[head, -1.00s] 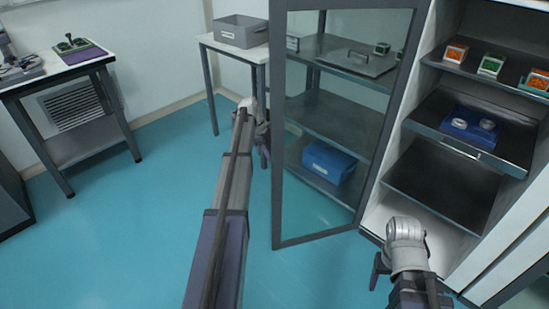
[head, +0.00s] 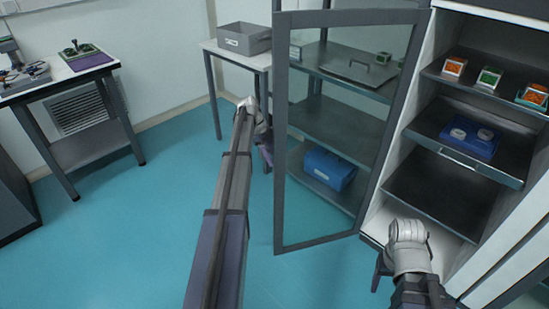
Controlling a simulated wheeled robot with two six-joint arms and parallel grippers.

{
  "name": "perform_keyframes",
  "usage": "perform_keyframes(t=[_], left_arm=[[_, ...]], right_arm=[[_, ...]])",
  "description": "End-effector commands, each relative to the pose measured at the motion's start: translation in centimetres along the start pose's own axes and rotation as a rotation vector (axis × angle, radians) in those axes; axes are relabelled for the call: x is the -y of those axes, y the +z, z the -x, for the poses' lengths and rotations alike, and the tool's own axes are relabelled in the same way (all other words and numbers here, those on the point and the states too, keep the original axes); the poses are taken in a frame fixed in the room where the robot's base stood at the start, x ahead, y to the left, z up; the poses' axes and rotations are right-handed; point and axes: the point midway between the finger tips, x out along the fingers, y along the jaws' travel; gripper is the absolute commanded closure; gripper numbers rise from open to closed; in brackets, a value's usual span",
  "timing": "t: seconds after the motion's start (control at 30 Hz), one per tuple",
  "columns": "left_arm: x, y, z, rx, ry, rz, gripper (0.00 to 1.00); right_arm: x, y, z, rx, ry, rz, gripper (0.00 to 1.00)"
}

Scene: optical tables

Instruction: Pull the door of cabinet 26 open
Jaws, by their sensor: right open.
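The cabinet (head: 400,205) stands at the right, with dark shelves inside. Its grey-framed glass door (head: 283,170) stands wide open, swung out to the left. I cannot read a number on it. My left arm reaches forward to the left of the door. My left gripper (head: 265,150) is by the door's outer edge; its fingers are small and partly hidden, and I cannot tell whether it touches the frame. My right gripper (head: 382,272) is low in front of the cabinet's bottom, open, with nothing seen in it; its far finger is hidden.
Through the glass shows a shelf rack with a blue bin (head: 330,168). Small orange and green items (head: 489,78) and a blue tray (head: 470,138) sit on the cabinet's shelves. A table with a grey bin (head: 244,39) stands behind. The blue floor at left is clear.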

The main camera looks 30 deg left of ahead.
Motion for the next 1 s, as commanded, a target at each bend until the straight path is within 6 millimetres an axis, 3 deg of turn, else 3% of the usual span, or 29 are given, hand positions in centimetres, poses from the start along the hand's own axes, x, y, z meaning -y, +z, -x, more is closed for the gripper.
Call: perform_keyframes(t=[0.03,0.23,1.0], left_arm=[[0.0,-0.2,1.4,0.000,0.000,0.001,0.55],[0.0,0.0,3.2,0.000,0.000,0.001,0.55],[-0.1,0.1,3.1,0.001,0.000,0.001,0.55]], right_arm=[[-0.1,0.1,1.4,0.000,0.000,0.000,0.36],[-0.3,0.2,2.9,0.000,0.000,0.000,0.36],[-0.3,0.2,2.9,0.000,0.000,0.000,0.36]])
